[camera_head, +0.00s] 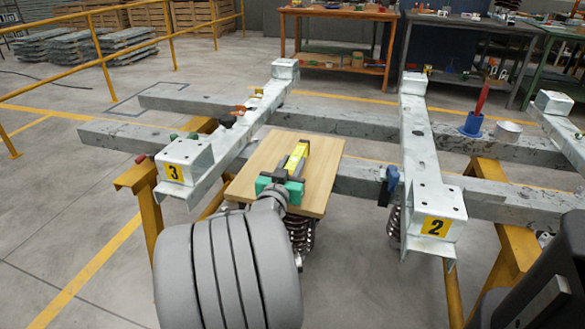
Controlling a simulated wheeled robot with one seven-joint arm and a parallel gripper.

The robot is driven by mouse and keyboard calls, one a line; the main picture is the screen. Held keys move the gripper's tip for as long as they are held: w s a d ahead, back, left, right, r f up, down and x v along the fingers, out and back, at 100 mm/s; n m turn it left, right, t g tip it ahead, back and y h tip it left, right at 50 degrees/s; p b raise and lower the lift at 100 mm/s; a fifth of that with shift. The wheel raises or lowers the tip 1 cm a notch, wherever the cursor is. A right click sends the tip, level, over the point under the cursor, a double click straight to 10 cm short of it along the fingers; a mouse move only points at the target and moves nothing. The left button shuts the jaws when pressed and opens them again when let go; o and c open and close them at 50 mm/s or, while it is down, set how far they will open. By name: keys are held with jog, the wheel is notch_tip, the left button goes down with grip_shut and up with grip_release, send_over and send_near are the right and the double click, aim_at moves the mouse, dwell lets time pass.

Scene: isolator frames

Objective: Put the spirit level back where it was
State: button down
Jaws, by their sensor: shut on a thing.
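The spirit level (297,157) is a yellow bar with dark ends. It points away from me over the wooden board (318,195). My gripper (288,178), with teal and dark parts, is shut on the near part of the level. The fingers hide that part. I cannot tell whether the level touches the board or is held just above it. The board lies across the grey steel beams, between the crossbars marked 3 and 2.
Crossbar 3 (187,160) stands left of the board and crossbar 2 (435,215) right of it. A blue clamp (388,183) sits by crossbar 2. A blue holder (471,125) and a white cup (508,131) stand on the beam at right. Workbenches stand behind.

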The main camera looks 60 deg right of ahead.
jog(key=shift+r, duration=0.15)
jog(key=c, duration=1.1)
grip_release()
jog(key=shift+a, duration=0.15)
jog(key=a, duration=0.3)
jog(key=s+a, duration=0.1)
jog(key=a, duration=0.6)
jog(key=shift+s+a, duration=0.25)
jog(key=shift+a, duration=0.15)
jog(key=shift+s+a, duration=0.2)
jog(key=shift+a, duration=0.2)
